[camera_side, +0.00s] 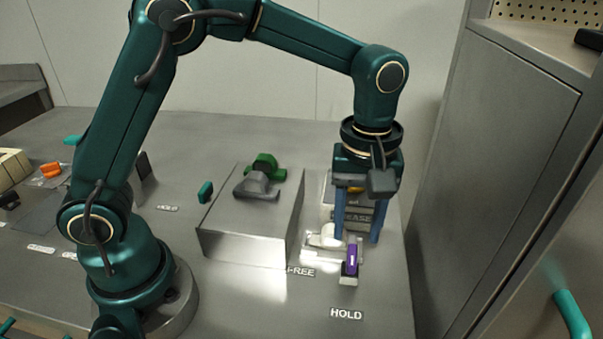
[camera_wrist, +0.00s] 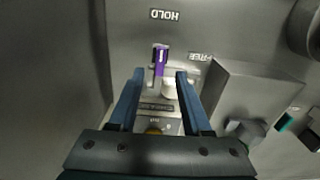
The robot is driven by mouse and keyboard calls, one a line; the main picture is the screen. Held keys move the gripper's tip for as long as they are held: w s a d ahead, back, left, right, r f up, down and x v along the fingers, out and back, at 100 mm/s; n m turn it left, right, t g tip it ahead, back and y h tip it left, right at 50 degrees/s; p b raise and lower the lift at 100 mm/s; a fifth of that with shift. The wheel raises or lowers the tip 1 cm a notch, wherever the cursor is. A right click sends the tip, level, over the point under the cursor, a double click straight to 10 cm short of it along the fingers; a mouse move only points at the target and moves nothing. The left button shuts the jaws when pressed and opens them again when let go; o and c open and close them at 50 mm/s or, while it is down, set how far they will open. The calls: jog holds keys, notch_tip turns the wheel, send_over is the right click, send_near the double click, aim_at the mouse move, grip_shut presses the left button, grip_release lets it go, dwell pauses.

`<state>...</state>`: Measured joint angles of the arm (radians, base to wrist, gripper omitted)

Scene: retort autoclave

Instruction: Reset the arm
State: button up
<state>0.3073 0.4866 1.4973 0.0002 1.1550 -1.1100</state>
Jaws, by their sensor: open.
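My gripper (camera_side: 359,232) points down at the right of the bench, with its two blue fingers apart and nothing between them that it grips. In the wrist view the open fingers (camera_wrist: 158,76) frame a white part and a labelled plate. A purple-handled lever (camera_side: 350,261) stands just in front of the fingers, near the HOLD label (camera_side: 346,313). The purple lever (camera_wrist: 160,58) also shows beyond the fingertips in the wrist view, apart from them. The fixture behind the fingers is partly hidden by my gripper.
A raised metal block (camera_side: 246,231) with a green and a grey knob stands left of my gripper. A tall grey cabinet (camera_side: 510,150) stands close on the right. A teal handle (camera_side: 572,316) sticks out at the lower right. The bench front is clear near HOLD.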

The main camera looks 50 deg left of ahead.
jog(key=s+a+r+t, duration=0.4)
jog(key=a+r, duration=0.2)
jog(key=r, duration=0.4)
jog(key=s+a+f+m+t, duration=0.1)
jog(key=s+a+f+m, duration=0.2)
jog(key=s+m, duration=0.6)
jog(key=shift+a+f+t, duration=0.15)
jog(key=shift+f+t, duration=0.15)
jog(key=shift+f, duration=0.05)
